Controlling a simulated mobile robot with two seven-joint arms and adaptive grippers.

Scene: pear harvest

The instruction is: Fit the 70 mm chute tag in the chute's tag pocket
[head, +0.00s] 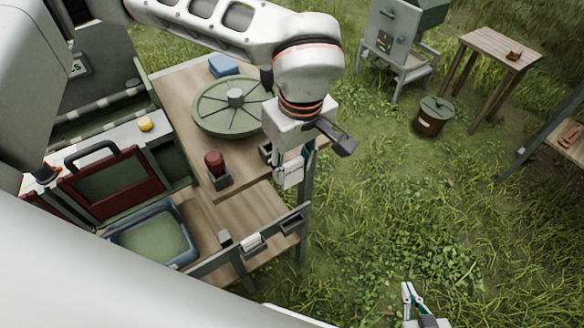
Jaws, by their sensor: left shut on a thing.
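My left gripper (290,160) hangs over the right edge of the wooden table, beside the green turntable. It is shut on a small pale piece (289,177), which looks like the chute tag; its marking is too small to read. The arm and wrist hide part of the grip. Lower down, a grey rail along the table's front carries a white tag-like piece (251,243) and a dark grey holder (291,222). I cannot tell which part is the chute's tag pocket. My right gripper (409,296) shows only partly at the bottom edge, over grass, apart from the table; its opening is unclear.
The green turntable (212,107), a dark red knob on a block (215,165) and a blue block (224,66) are on the table (172,91). A blue-rimmed tray (152,237) lies left. A lidded bucket (434,116) and side table (497,47) stand right. Open grass lies between.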

